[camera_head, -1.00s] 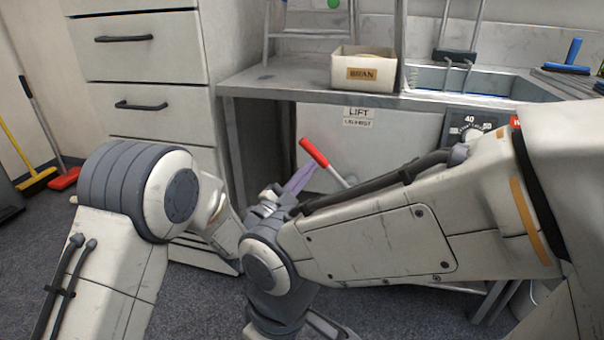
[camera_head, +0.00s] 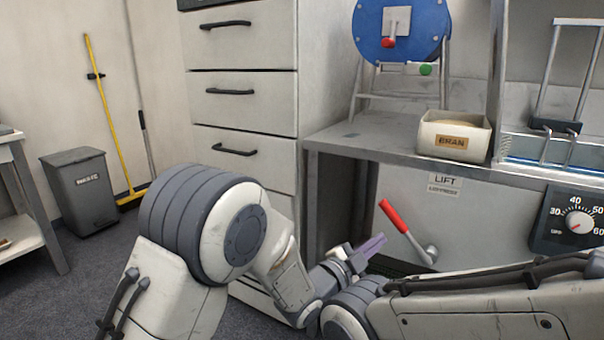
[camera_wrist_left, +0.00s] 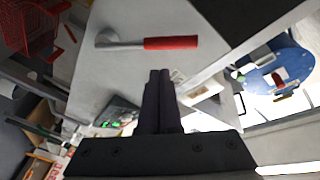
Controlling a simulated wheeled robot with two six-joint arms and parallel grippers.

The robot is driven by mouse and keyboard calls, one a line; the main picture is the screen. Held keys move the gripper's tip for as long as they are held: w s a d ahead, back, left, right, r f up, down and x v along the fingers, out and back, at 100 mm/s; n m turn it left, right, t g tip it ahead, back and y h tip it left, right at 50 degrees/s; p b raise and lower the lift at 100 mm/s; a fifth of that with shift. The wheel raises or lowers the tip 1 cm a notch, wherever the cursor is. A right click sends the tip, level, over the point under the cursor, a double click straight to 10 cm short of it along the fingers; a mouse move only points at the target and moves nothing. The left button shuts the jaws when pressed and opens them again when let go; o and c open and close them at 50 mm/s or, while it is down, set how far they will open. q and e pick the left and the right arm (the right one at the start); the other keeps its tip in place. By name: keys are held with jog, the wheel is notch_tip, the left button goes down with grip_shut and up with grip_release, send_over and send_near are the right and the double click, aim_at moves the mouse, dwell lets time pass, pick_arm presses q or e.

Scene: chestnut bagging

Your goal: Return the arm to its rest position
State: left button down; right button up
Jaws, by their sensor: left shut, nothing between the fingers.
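My left arm comes in from the left in the head view, with its wrist low in the middle. Its left gripper (camera_head: 372,246) has purple-grey fingers and is shut and empty, in front of the workbench's lower panel. In the left wrist view the two dark fingers (camera_wrist_left: 159,78) lie side by side, with nothing between them. My right arm (camera_head: 470,310) reaches in from the right along the bottom edge. Its gripper does not show.
A red-handled lever (camera_head: 395,217) on the "LIFT" panel (camera_head: 470,212) stands close right of the left fingers. A drawer cabinet (camera_head: 245,90) rises behind my left arm. A "BRAN" box (camera_head: 453,143) sits on the bench. A grey bin (camera_head: 82,190) stands left; open floor lies before it.

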pick_arm(q)
jog(key=s+a+f+n+g+y+p, duration=0.15)
jog(key=s+a+n+g+y, duration=0.25)
jog(key=s+a, duration=0.55)
jog(key=s+a+f+n+g+y, duration=0.2)
jog(key=s+a+n+g+y, duration=0.3)
jog(key=s, duration=0.7)
jog(key=s+a+f+n+g+y, duration=0.1)
jog(key=s+a+n+g+y, duration=0.25)
jog(key=s+a, duration=0.65)
notch_tip(320, 180, up, 38)
jog(key=d+p, duration=0.1)
jog(key=p, duration=3.7)
jog(key=shift+s+f+y, duration=0.15)
jog(key=shift+s+y, duration=0.1)
jog(key=shift+y, duration=0.1)
jog(key=shift+t, duration=0.25)
